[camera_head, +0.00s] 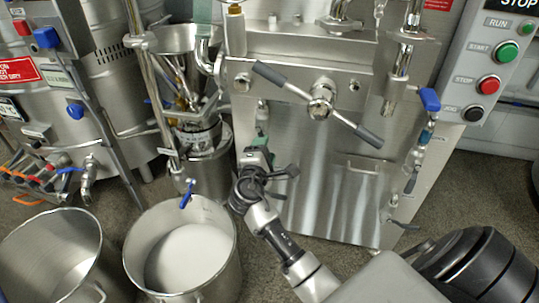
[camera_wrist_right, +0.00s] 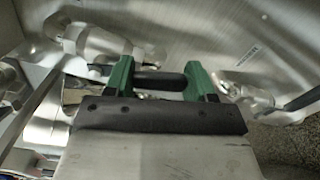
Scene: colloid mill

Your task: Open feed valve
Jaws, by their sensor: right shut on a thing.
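My right gripper (camera_head: 262,143) reaches up to the left front edge of the steel machine cabinet in the head view. In the right wrist view its two green fingers (camera_wrist_right: 160,80) are shut on a dark bar-shaped handle (camera_wrist_right: 158,81), which lies across between them. Bright metal fittings show just beyond the fingers. In the head view the gripper and wrist hide most of this handle. No label naming it as the feed valve is readable. My left gripper is not in view.
A two-armed grey handwheel (camera_head: 321,101) is on the cabinet front. A blue-handled valve (camera_head: 429,100) is at its right. A pot of white contents (camera_head: 128,262) and another pot (camera_head: 98,238) stand on the floor at left. A control panel (camera_head: 490,60) is at upper right.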

